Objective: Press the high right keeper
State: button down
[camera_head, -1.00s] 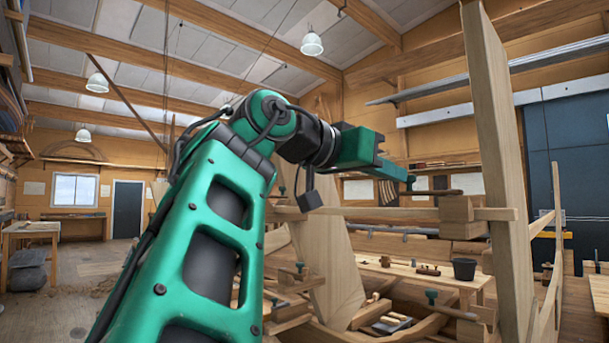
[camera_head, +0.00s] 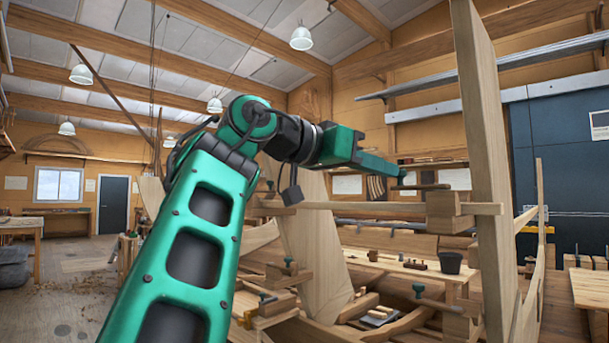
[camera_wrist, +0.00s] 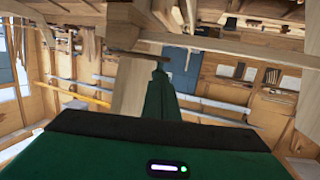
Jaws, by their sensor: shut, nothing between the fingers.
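The high right keeper (camera_head: 422,187) is a thin dark brown wooden bar with a small green fitting at its left end. It sits above a pale wooden block (camera_head: 442,205) beside the tall upright plank. My gripper (camera_head: 402,170) is green and shut, with nothing held. In the head view its tip appears just above the keeper's left end; whether they touch cannot be told. In the wrist view the gripper (camera_wrist: 159,72) points at a dark bar that looks like the keeper (camera_wrist: 142,53); the gap is unclear.
A tall wooden plank (camera_head: 482,150) rises right of the keeper. A horizontal pale rail (camera_head: 370,206) runs below my gripper. A lower keeper with a green knob (camera_head: 418,290) and a bench with a dark bucket (camera_head: 450,263) lie below. Open air lies above my gripper.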

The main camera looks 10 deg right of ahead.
jog(key=shift+w+d+m+g, duration=0.7)
jog(key=shift+d+m+g, duration=0.35)
jog(key=shift+g, duration=0.4)
jog(key=shift+w+d+m+g, duration=0.7)
jog(key=shift+d+m+g, duration=0.35)
jog(key=shift+g, duration=0.35)
jog(key=shift+w+d+m+g, duration=0.7)
jog(key=shift+d+m+g, duration=0.35)
jog(key=shift+g, duration=0.4)
jog(key=shift+d, duration=1.1)
jog(key=shift+r+x, duration=0.15)
jog(key=shift+x, duration=0.65)
jog(key=shift+r+x, duration=0.2)
jog(key=shift+x, duration=0.6)
jog(key=shift+w, duration=0.15)
